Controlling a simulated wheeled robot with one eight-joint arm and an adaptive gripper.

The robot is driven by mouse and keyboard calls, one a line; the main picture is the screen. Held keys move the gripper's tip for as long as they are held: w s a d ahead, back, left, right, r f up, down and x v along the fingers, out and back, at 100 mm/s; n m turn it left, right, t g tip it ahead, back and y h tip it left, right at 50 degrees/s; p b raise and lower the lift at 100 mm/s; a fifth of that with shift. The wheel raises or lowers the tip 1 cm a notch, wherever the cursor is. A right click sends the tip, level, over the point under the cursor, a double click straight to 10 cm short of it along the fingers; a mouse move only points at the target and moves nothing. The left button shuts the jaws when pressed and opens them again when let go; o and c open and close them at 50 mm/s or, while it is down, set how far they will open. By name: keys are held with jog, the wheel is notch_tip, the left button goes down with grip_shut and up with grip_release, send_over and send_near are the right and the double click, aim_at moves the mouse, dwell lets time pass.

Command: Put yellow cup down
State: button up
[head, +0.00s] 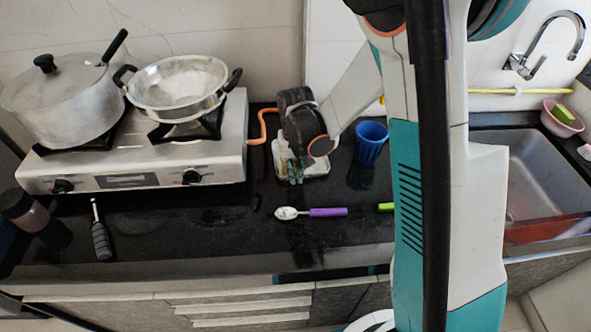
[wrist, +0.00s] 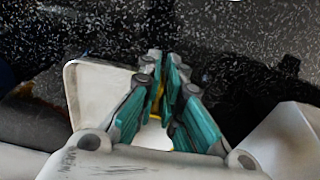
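My gripper (head: 296,172) points down at a whitish tray or box (head: 318,166) on the dark counter, right of the stove. In the wrist view my gripper's teal fingers (wrist: 166,68) stand a small gap apart at the tips. Narrow yellow strips (wrist: 161,92) show between and along the fingers, likely part of the yellow cup. Most of that yellow thing is hidden, and I cannot tell whether the fingers press on it. A white surface (wrist: 95,85) lies below and left of the fingers in the wrist view. No whole yellow cup shows in the head view.
A blue cup (head: 371,142) stands right of my gripper. A purple-handled spoon (head: 327,212) lies in front. The stove (head: 140,165) carries a lidded pot (head: 62,100) and a steel pan (head: 178,85). The sink (head: 545,170) is at right. The front counter is partly clear.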

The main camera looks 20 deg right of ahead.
jog(key=shift+o, duration=0.3)
jog(key=shift+r, duration=0.1)
jog(key=shift+r+p, duration=0.3)
jog(key=s+d+r+t+p, duration=0.15)
jog(key=s+r, duration=0.25)
jog(key=r, duration=0.7)
jog(key=s+r+t+p, duration=0.15)
jog(key=s+r, duration=0.35)
jog(key=r, duration=0.6)
jog(key=s+d+r+n+t, duration=0.1)
jog(key=s+r+t, duration=0.2)
jog(key=s, duration=0.8)
jog(key=shift+d+r+t+p, duration=0.25)
jog(key=shift+r+t+p, duration=0.15)
jog(key=shift+r, duration=0.15)
